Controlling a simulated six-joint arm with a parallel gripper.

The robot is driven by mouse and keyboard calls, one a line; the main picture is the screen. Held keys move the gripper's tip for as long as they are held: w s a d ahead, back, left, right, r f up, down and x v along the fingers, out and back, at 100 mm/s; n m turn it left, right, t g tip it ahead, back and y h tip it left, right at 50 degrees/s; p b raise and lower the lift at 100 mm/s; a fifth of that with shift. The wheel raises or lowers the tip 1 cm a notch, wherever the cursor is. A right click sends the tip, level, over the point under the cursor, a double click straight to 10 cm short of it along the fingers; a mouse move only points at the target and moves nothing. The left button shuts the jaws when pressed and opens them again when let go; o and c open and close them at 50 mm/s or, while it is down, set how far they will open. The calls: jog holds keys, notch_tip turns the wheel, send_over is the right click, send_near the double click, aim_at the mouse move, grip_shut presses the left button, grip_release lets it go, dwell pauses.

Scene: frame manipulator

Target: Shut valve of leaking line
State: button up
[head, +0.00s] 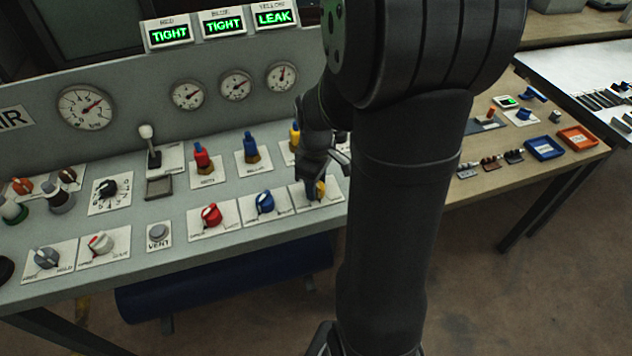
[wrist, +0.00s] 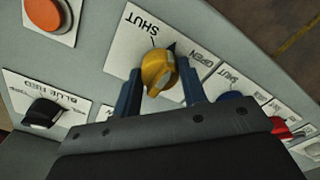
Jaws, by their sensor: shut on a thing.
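The yellow valve knob (head: 319,188) sits on a white plate at the right end of the red, blue and yellow row. My gripper (head: 315,180) reaches down over it, and its blue fingers grip the knob (wrist: 158,72) in the wrist view. The knob's dark pointer lies between the SHUT and OPEN marks on the plate (wrist: 125,55). The yellow display (head: 275,17) reads LEAK. The red display (head: 169,34) and the blue display (head: 223,24) read TIGHT. My arm hides the panel to the right of the yellow valve.
The blue valve (head: 265,202) and the red valve (head: 211,215) stand close to the left of the yellow one. Behind are the red bottle-like fitting (head: 202,157), the blue fitting (head: 250,148) and several gauges. A VENT button (head: 158,233) sits further left.

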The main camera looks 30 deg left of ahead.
jog(key=n, duration=0.4)
jog(key=shift+n, duration=0.3)
jog(key=n, duration=0.4)
jog(key=shift+n, duration=0.3)
jog(key=o, duration=1)
jog(key=shift+c, duration=0.2)
notch_tip(320, 180, up, 18)
jog(key=shift+f, duration=0.25)
